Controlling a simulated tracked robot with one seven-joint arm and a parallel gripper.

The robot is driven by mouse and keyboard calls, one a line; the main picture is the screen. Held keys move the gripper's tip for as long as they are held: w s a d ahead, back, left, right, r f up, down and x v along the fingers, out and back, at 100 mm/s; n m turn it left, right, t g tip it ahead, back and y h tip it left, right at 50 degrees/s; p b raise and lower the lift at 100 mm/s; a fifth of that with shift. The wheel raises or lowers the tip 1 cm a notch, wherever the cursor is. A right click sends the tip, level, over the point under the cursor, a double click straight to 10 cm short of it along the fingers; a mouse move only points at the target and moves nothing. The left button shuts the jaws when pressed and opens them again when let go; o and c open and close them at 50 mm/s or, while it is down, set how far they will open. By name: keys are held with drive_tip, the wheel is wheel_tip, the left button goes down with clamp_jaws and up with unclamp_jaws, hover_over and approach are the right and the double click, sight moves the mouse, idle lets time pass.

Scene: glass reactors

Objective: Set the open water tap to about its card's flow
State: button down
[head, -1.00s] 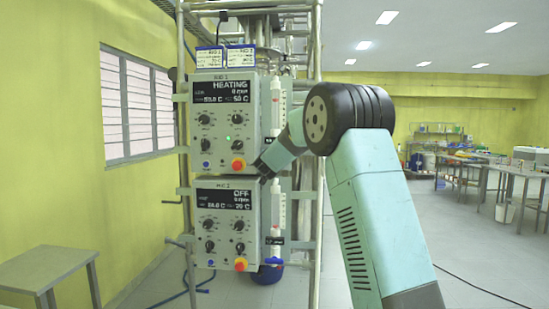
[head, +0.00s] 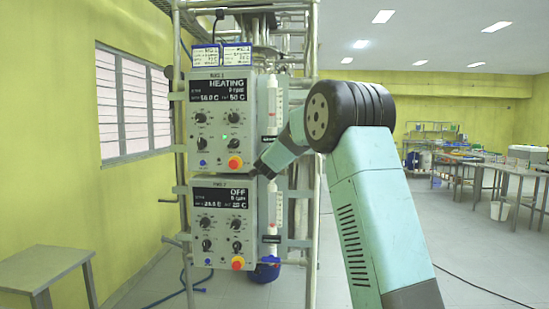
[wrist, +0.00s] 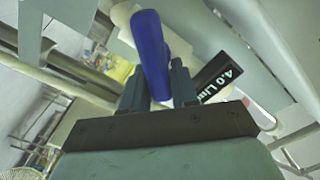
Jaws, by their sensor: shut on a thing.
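My gripper (head: 261,168) is at the gap between the upper and lower control boxes, near the flow tubes. In the wrist view its fingers (wrist: 160,88) are shut on a blue tap handle (wrist: 150,42), which stands up between them. A black card (wrist: 216,80) beside the handle reads "4.0 L" with the rest cut off. In the head view the upper flow tube (head: 272,105) and the lower flow tube (head: 273,212) stand right of the boxes. Their readings are too small to tell. The handle is not discernible in the head view.
The upper box (head: 220,125) reads "HEATING" and the lower box (head: 222,222) reads "OFF". Metal frame posts (head: 313,240) stand close to my arm. A grey table (head: 45,268) is at the lower left.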

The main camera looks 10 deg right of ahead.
drive_tip(key=shift+d+f, duration=0.15)
drive_tip(key=c, duration=1)
unclamp_jaws()
drive_tip(key=shift+o, duration=0.2)
drive_tip(key=shift+s, duration=0.1)
drive_tip(key=v, duration=1.3)
drive_tip(key=shift+s+a, duration=0.25)
drive_tip(key=shift+s, duration=0.05)
